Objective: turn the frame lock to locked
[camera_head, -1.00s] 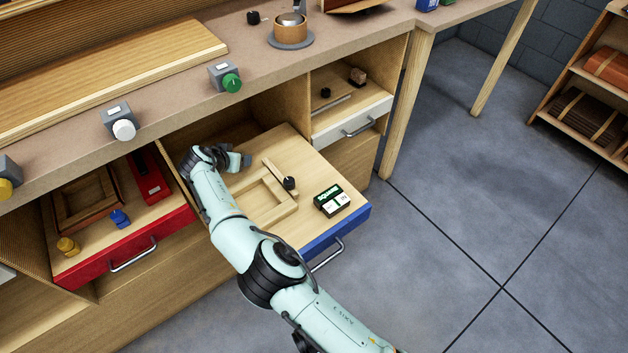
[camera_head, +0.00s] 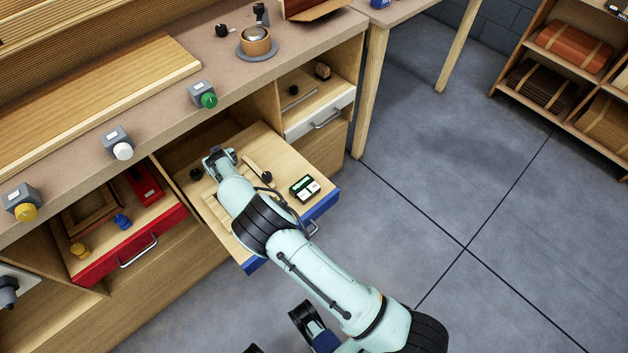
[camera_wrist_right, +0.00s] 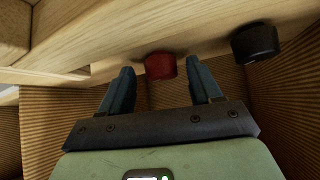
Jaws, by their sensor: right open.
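The pulled-out blue-fronted drawer (camera_head: 325,205) carries a wooden strip with a black knob (camera_head: 267,176) and a small dark box with white tiles (camera_head: 305,187). Another black knob (camera_head: 196,174) stands at its left. My right gripper (camera_head: 219,155) is over the drawer's back left; my arm covers much of the light wooden frame. In the right wrist view the jaws are open, with a red knob (camera_wrist_right: 160,66) between the fingertips, apparently not clamped. A black knob (camera_wrist_right: 255,42) is right of them. I cannot tell which knob is the frame lock. My left gripper is not identifiable.
An open red-fronted drawer (camera_head: 95,268) lies to the left. The benchtop (camera_head: 300,45) above has boxes with yellow, white and green buttons (camera_head: 209,100). Ribbed cabinet walls (camera_wrist_right: 285,110) surround the hand. The floor at right is clear.

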